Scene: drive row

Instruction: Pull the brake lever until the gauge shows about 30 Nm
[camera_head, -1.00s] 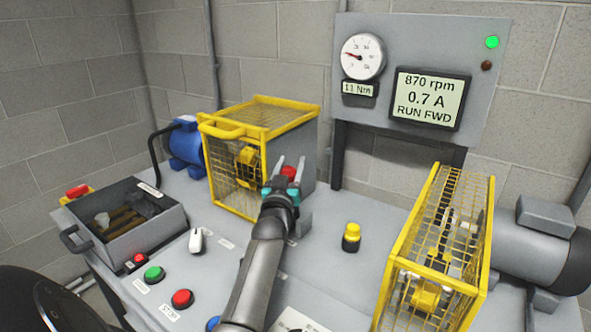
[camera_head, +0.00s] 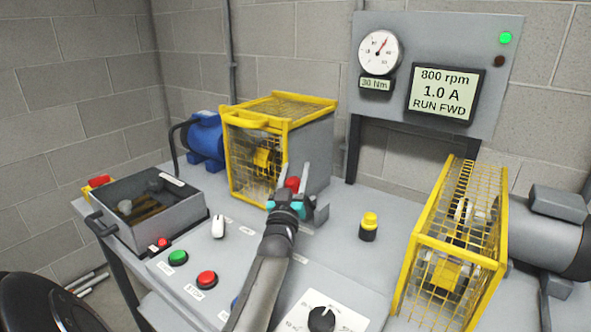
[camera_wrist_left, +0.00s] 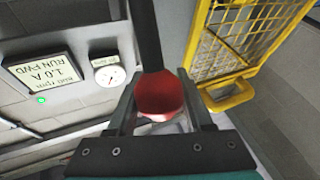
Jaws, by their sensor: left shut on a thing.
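The brake lever's red knob (camera_head: 292,183) sits between the fingers of my left gripper (camera_head: 293,185), in front of the left yellow guard. In the left wrist view the red knob (camera_wrist_left: 159,96) on its dark rod is between the two fingers of my left gripper (camera_wrist_left: 160,110), which is shut on it. The round gauge (camera_head: 380,53) on the grey panel has a red needle pointing up and right. The small display (camera_head: 375,84) under it reads 30 Nm. The screen (camera_head: 445,93) reads 800 rpm, 1.0 A, RUN FWD. My right gripper is not in view.
A yellow mesh guard (camera_head: 255,165) stands just behind the lever, and another (camera_head: 455,250) is at the right beside a grey motor (camera_head: 548,233). A green button (camera_head: 177,257), a red button (camera_head: 207,279) and a black dial (camera_head: 321,318) are on the bench front.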

